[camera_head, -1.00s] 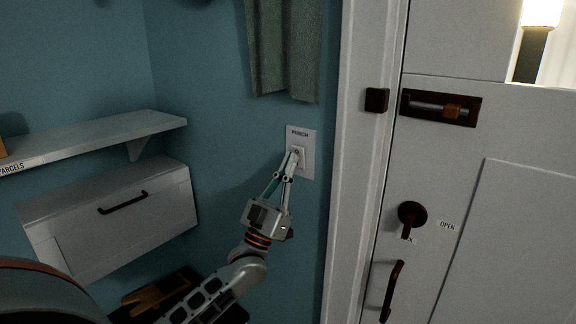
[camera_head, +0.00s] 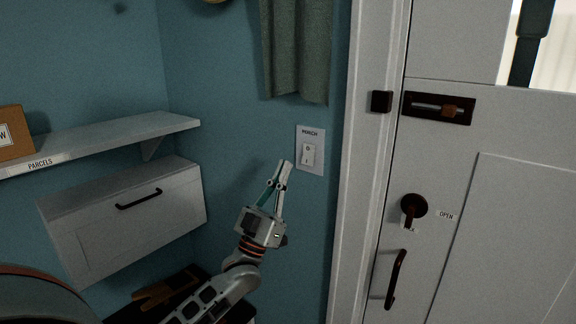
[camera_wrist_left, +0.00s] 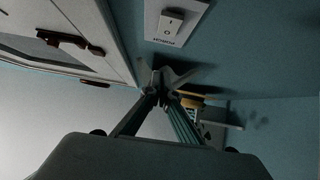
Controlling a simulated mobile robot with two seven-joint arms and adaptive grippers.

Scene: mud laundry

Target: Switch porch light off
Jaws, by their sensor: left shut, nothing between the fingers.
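The porch switch (camera_head: 309,154) is a white rocker marked O at the top and I at the bottom, on a white plate labelled PORCH (camera_head: 311,133). It also shows in the left wrist view (camera_wrist_left: 172,24). Which half is pressed in is too small to tell. A lamp (camera_head: 534,18) seen through the door's window is dark. My right gripper is not in view.
The white door (camera_head: 520,220) with a slide bolt (camera_head: 437,108), a turn knob (camera_head: 412,206) and a pull handle (camera_head: 395,279) is at right. A green curtain (camera_head: 296,50) hangs above the switch. A shelf (camera_head: 110,138) and white cabinet (camera_head: 130,222) are at left.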

